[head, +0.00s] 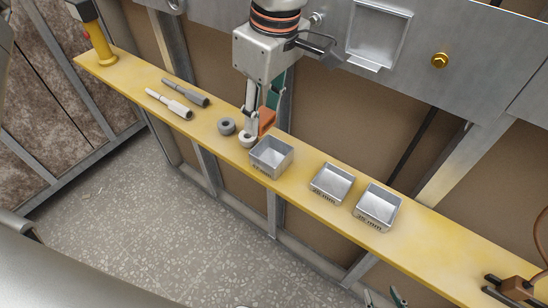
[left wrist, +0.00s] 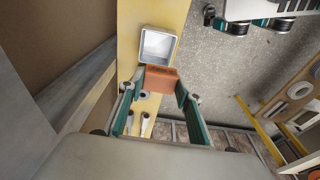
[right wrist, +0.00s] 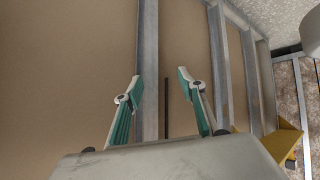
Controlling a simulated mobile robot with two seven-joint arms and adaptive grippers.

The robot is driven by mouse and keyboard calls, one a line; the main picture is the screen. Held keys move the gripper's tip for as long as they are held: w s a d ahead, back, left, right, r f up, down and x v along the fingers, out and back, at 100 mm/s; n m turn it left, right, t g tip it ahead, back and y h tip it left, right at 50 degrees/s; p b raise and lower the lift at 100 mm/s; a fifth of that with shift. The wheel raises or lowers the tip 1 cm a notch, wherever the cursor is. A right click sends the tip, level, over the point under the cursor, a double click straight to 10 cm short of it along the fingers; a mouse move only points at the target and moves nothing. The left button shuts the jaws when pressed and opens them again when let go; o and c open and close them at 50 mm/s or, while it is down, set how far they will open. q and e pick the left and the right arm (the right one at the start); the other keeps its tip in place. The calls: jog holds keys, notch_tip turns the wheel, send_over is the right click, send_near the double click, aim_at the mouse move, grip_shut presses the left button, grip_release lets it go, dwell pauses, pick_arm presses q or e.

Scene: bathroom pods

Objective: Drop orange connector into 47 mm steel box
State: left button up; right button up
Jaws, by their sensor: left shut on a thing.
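An orange connector (head: 266,121) is held in my left gripper (head: 260,112), above the plank. In the left wrist view the connector (left wrist: 161,80) sits between the fingertips, overlapping the near edge of an open steel box (left wrist: 158,45). In the head view that steel box (head: 271,157) is the leftmost and tallest of three on the plank, just right of and nearer than the connector; its front label is hard to read. It looks empty. My right gripper (right wrist: 158,83) is open and empty; its tips show at the head view's bottom edge.
A yellow plank (head: 430,229) carries two smaller steel boxes (head: 332,183) (head: 378,206) to the right. A yellow post (head: 101,45) stands at the far left. A metal wall runs behind.

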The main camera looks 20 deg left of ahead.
pick_arm(q)
jog(key=shift+f+b, duration=0.3)
jog(key=shift+f, duration=0.95)
jog(key=shift+f+b, duration=0.2)
jog(key=shift+b, duration=0.2)
jog(key=shift+r, duration=0.15)
jog(key=o, duration=0.7)
jog(key=shift+o, duration=1.4)
notch_tip(320, 180, up, 12)
jog(key=d, duration=0.1)
jog(key=shift+s+d, duration=0.3)
jog(key=shift+d, duration=0.05)
pick_arm(e)
jog(key=shift+w+a+r, duration=0.2)
jog(key=shift+w+r, duration=0.05)
jog(key=shift+w, duration=0.35)
